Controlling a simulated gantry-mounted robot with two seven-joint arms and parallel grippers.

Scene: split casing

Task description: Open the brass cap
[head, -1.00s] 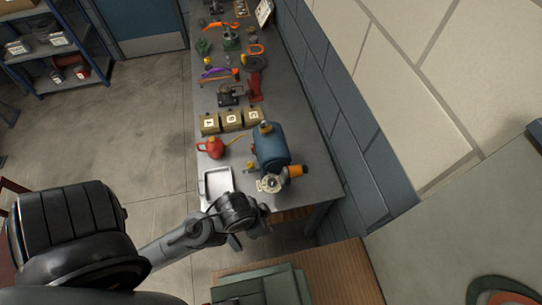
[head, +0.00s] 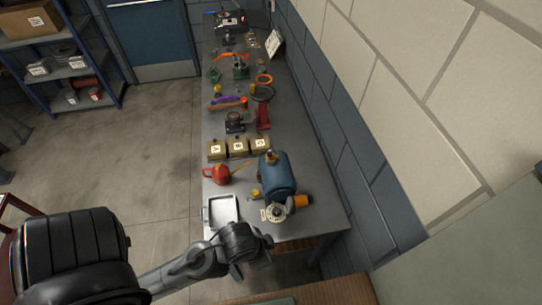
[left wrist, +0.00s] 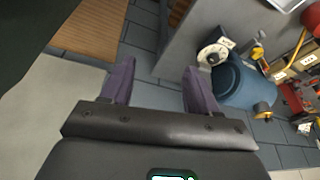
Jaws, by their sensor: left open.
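A blue rounded casing (head: 277,174) lies on the grey bench near its front right end. A brass-coloured cap-like piece (head: 270,157) sits at its far end; it also shows in the left wrist view (left wrist: 264,110). A smaller yellow piece (head: 256,194) stands beside the casing; I cannot tell which is the brass cap. A pale round flange (head: 273,214) and an orange end piece (head: 301,201) are at the casing's near end. My left gripper (head: 252,267) is open and empty off the bench's near end, apart from the casing; its spread fingers show in the wrist view (left wrist: 159,68).
A metal tray (head: 207,213) lies at the bench's near left, with a red oil can (head: 221,174) behind it. Several labelled boxes (head: 238,147) and tools stand farther back. A brick wall (head: 345,140) runs along the right.

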